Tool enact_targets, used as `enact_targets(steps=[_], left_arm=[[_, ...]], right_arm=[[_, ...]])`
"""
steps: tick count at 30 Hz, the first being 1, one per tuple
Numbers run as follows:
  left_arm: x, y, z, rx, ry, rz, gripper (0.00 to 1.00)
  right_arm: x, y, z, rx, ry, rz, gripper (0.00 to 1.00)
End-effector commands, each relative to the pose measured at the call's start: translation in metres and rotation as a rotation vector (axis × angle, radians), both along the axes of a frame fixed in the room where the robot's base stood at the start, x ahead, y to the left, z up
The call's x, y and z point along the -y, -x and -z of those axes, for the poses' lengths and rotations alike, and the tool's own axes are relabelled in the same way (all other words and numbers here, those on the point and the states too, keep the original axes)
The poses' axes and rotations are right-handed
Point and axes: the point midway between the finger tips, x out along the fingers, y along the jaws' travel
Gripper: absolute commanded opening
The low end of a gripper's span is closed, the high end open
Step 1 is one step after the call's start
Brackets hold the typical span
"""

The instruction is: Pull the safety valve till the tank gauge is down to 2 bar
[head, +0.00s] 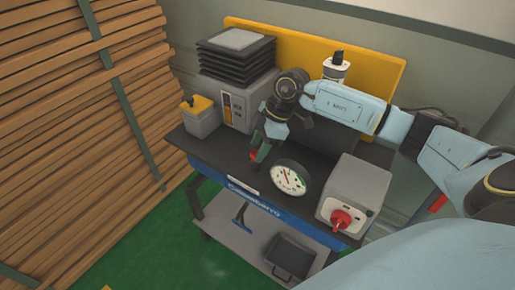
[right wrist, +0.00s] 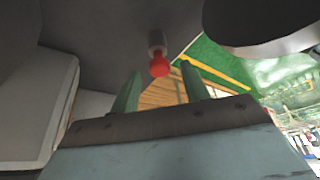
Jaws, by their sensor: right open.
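The gauge (head: 289,178) has a white round face and a dark rim, and it faces me at the front of the bench. Its needle points roughly upward, but its numbers are too small to read. A small red knob (head: 253,155), likely the safety valve, shows left of the gauge, partly hidden by my right gripper (head: 259,152). In the right wrist view the red knob (right wrist: 159,67) sits on a short grey stem. It appears between and just beyond the green fingertips of my open right gripper (right wrist: 158,82), with nothing held. The tank is mostly hidden behind my arm. My left gripper is not visible.
A grey box with a red rotary switch (head: 341,219) stands right of the gauge. A grey machine with stacked black plates (head: 237,52) and a yellow-topped container (head: 201,115) stand left. A yellow board (head: 385,70) is behind. A dark bin (head: 290,257) sits on the lower shelf.

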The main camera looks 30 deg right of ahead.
Motion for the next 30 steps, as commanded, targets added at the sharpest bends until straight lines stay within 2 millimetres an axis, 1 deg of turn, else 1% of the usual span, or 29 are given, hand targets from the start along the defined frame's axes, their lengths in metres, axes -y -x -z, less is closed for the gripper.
enact_targets(steps=[1,3,13,23,24,30], left_arm=[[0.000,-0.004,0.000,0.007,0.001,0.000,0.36],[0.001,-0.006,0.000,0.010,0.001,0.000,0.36],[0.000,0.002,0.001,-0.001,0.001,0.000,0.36],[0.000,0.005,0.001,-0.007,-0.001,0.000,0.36],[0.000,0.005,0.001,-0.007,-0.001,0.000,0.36],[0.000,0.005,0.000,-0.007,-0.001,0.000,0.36]], right_arm=[[-0.002,-0.001,0.005,0.000,-0.001,-0.001,0.46],[-0.004,-0.001,0.008,0.000,-0.002,-0.001,0.46],[-0.005,-0.002,0.011,0.001,-0.001,-0.001,0.46],[-0.005,-0.002,0.010,0.001,-0.001,-0.001,0.03],[-0.005,-0.002,0.010,0.001,-0.001,-0.001,0.00],[-0.005,-0.002,0.009,0.001,-0.001,-0.001,0.00]])
